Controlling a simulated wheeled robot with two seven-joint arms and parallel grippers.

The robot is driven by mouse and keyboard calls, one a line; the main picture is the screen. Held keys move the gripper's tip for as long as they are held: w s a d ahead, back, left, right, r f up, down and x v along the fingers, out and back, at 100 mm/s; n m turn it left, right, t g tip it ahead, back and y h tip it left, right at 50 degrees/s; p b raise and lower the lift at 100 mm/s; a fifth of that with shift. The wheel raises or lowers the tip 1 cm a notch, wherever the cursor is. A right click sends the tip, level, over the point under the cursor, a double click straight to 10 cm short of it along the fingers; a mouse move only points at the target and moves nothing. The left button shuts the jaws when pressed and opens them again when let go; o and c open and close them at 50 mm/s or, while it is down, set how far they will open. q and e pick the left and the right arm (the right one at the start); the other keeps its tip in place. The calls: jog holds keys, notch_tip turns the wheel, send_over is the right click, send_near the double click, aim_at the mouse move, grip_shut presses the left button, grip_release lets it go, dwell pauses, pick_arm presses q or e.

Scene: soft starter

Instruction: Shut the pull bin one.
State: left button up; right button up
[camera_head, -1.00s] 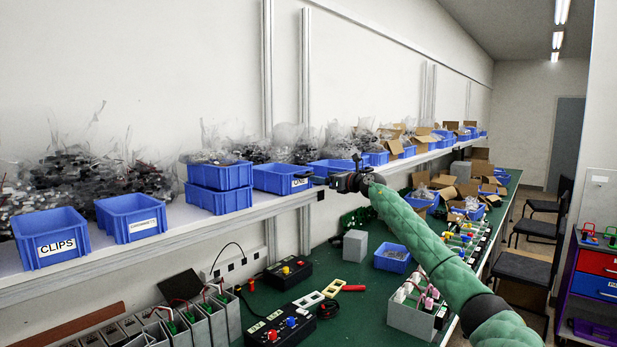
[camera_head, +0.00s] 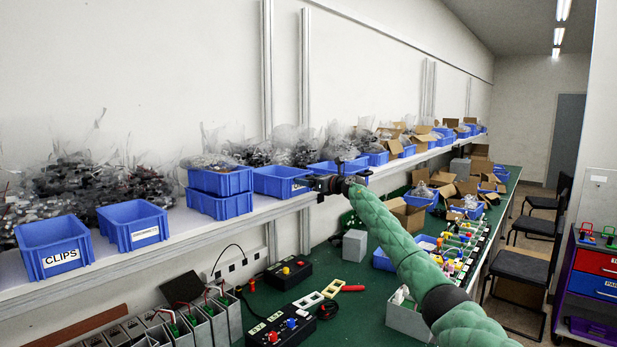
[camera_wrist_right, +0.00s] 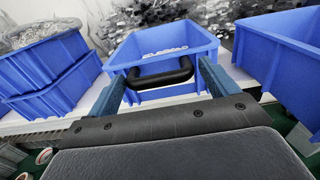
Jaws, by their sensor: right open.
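A blue bin (camera_head: 276,181) with a small, hardly readable label stands on the long white shelf, right of two stacked blue bins. It fills the middle of the right wrist view (camera_wrist_right: 163,44), with a black bar handle (camera_wrist_right: 160,74) at its front. I take it as bin one. My right gripper (camera_head: 316,184) is at the bin's front right. In the wrist view its two fingers (camera_wrist_right: 161,84) are apart, one on each side of the handle. I cannot tell whether they touch it. My left gripper is not in view.
Stacked blue bins (camera_head: 219,193) stand left of it, and another blue bin (camera_wrist_right: 284,55) is close on the right. A CLIPS bin (camera_head: 54,249) is at the far left. Below, the green bench (camera_head: 355,305) holds black boxes (camera_head: 288,272) and a grey block (camera_head: 355,245).

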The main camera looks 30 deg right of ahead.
jog(key=shift+w+a+f, duration=0.1)
jog(key=shift+w+a, duration=0.15)
jog(key=shift+w, duration=0.2)
